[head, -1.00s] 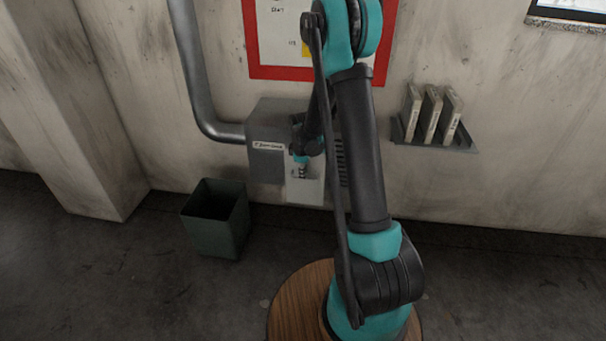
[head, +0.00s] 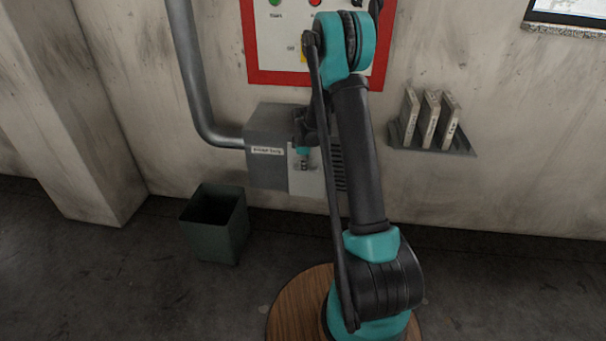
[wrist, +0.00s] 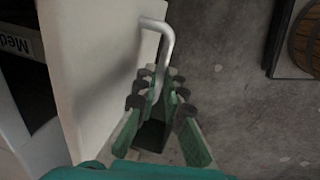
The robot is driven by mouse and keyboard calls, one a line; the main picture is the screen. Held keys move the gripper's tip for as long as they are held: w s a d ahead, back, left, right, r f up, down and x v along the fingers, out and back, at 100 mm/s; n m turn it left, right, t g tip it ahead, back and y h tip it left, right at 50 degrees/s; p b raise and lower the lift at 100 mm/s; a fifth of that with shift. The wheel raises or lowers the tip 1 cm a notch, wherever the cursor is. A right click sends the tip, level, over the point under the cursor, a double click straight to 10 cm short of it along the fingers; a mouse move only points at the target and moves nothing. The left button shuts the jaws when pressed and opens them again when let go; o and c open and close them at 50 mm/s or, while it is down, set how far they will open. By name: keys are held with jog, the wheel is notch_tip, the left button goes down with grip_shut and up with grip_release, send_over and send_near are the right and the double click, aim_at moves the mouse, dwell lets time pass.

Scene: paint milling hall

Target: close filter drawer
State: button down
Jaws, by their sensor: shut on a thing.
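The filter drawer shows in the head view as a pale front panel (head: 307,182) on a grey wall housing (head: 264,170). In the wrist view its white front (wrist: 95,70) fills the left side, with a bent metal handle (wrist: 157,27) standing out from it. My gripper (wrist: 158,88) is shut on the handle, its fingers on either side of the bar. In the head view my gripper (head: 303,163) is small, in front of the panel. A dark space with part of a label (wrist: 17,42) shows left of the drawer front. How far the drawer stands out is hard to tell.
A dark green bin (head: 213,248) stands on the floor left of the housing. A pipe (head: 192,85) runs down into the housing. A red-framed control panel (head: 270,77) is above. A wall shelf (head: 462,146) with several upright slabs is at right.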

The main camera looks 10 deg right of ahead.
jog(key=w, duration=0.2)
jog(key=w+d, duration=0.1)
jog(key=w, duration=0.2)
jog(key=shift+w+d, duration=0.35)
jog(key=c, duration=1.7)
grip_release()
jog(key=shift+w, duration=0.1)
jog(key=shift+o, duration=0.5)
notch_tip(320, 180, up, 12)
jog(key=s, duration=0.2)
jog(key=shift+a, duration=0.3)
jog(key=shift+s+f, duration=0.1)
jog(key=shift+s, duration=0.1)
